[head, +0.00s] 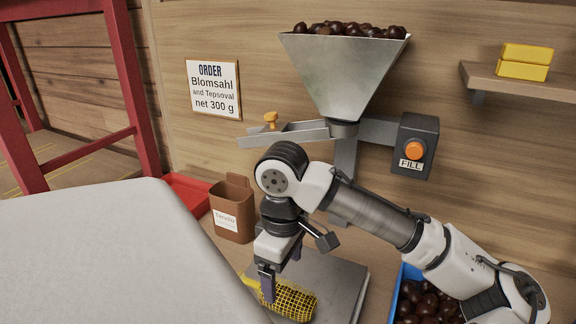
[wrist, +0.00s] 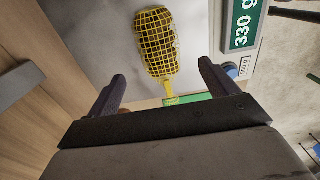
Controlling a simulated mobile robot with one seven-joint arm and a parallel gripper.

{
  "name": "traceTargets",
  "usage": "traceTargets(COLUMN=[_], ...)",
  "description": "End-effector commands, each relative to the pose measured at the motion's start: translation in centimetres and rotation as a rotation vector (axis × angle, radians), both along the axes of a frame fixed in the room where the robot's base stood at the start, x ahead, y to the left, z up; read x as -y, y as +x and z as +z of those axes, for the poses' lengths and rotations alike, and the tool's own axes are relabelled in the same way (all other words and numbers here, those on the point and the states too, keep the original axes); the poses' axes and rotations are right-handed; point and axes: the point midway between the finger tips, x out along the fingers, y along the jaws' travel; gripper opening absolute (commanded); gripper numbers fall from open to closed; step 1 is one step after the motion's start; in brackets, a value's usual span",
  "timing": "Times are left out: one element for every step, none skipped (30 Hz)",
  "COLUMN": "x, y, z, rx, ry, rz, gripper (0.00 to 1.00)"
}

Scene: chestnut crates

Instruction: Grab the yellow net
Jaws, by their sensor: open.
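The yellow net (head: 290,301) holds dark brown chestnuts and lies on the grey scale plate (head: 342,278). In the wrist view the net (wrist: 156,43) lies beyond my fingers, its narrow yellow neck pointing back between them. My gripper (head: 282,274) is open above the plate, close to the net. In the wrist view the gripper (wrist: 162,72) has its dark fingers spread on either side of the neck, with nothing held. I cannot tell the exact height gap. A green display (wrist: 244,24) beside the plate reads 330 g.
A steel hopper (head: 345,75) full of chestnuts stands behind, with a chute (head: 290,134) and a FILL button box (head: 414,148). A brown bin (head: 232,208) stands left of the plate. A blue crate (head: 395,290) of chestnuts is at the right. An order sign (head: 213,90) says 300 g.

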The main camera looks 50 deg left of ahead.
Motion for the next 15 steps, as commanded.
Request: traceTargets(x=[0.1,0.1,0.0,0.0,0.0,0.0,0.1,0.1,0.2,0.3,0.4,0.5,0.6,0.7,0.7], y=[0.1,0.1,0.0,0.0,0.0,0.0,0.0,0.1,0.1,0.1,0.1,0.2,0.2,0.2,0.2], z=[-0.7,-1.0,-1.4,-1.6,-1.8,-2.0,-2.2,-2.4,-2.7,-3.1,-3.5,-4.1,-4.6,-5.0,-5.7], rx=[0.000,0.000,0.000,0.001,0.000,0.000,0.001,0.000,0.000,0.000,0.000,0.000,0.000,0.000,0.000], ry=[-0.001,-0.001,0.000,0.000,0.001,0.001,0.000,0.000,0.001,0.000,-0.001,-0.001,-0.001,0.000,0.000], rz=[-0.001,-0.001,0.000,0.000,0.000,0.000,0.000,0.000,-0.001,-0.001,-0.001,-0.001,-0.002,-0.002,-0.001], gripper=[0.85,0.85,0.85,0.85,0.85,0.85,0.85,0.85,0.85,0.85,0.85,0.85,0.85,0.85,0.85])
